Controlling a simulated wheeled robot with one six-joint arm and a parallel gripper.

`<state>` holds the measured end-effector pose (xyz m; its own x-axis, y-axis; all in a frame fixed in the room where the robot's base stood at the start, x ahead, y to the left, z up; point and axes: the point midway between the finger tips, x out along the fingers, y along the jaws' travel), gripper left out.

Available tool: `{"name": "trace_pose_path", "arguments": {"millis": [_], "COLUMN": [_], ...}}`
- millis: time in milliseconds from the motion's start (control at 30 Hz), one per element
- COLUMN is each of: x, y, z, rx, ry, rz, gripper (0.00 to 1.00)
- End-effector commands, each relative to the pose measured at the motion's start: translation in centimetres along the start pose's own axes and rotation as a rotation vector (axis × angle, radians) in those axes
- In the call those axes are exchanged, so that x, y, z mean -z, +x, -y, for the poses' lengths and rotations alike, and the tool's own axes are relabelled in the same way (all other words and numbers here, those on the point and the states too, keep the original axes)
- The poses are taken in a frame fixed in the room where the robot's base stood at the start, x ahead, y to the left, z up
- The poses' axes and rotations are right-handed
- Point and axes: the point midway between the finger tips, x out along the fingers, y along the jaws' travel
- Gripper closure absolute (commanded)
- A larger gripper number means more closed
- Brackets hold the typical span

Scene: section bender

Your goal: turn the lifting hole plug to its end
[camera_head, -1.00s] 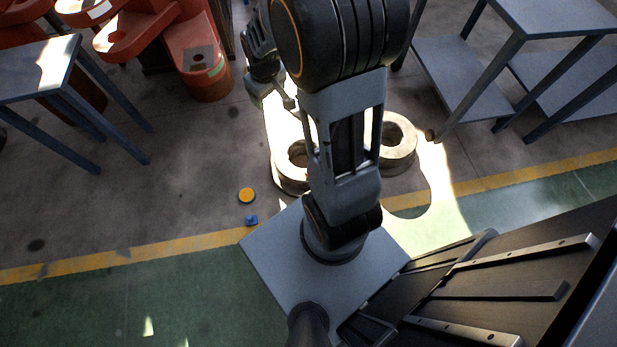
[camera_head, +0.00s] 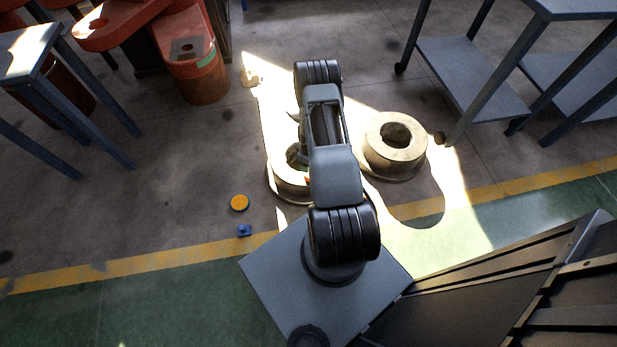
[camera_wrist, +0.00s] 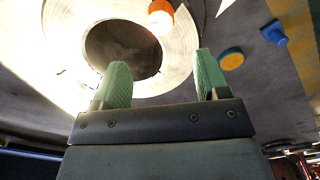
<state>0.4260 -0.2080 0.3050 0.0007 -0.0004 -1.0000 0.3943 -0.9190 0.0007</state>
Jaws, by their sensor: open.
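A small orange round piece, seemingly the lifting hole plug (camera_wrist: 160,12), sits on the rim of a pale metal ring (camera_wrist: 177,52) in the wrist view. Strong light washes out its near side. The same ring (camera_head: 288,182) is the left one of two in the head view, partly behind my arm. A sliver of orange (camera_head: 308,181) shows there beside the arm. My gripper (camera_wrist: 162,78) has its two green fingers wide apart with nothing between them. It is over the ring, and the plug lies beyond the fingertips, apart from them. In the head view my arm mostly hides the gripper.
A second pale ring (camera_head: 394,148) stands to the right. A yellow disc (camera_head: 240,203) and a blue piece (camera_head: 244,231) lie on the floor at left. Grey tables stand at both sides, red machine parts (camera_head: 195,72) at upper left. Floor left of the rings is mostly clear.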

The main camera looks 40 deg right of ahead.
Motion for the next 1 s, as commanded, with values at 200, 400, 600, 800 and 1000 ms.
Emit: {"name": "trace_pose_path", "arguments": {"millis": [200,400,600,800,1000], "x": [0.0,0.0,0.0,0.0,0.0], "y": [4.7,8.2,10.4,11.3,11.3], "z": [0.1,0.0,0.0,0.0,0.0], "rx": [0.001,0.001,0.001,0.0,0.0], "ry": [0.001,0.002,0.002,0.002,0.003], "rz": [0.001,0.001,0.0,0.0,0.0], "gripper": [0.32,0.32,0.32,0.32,0.32]}}
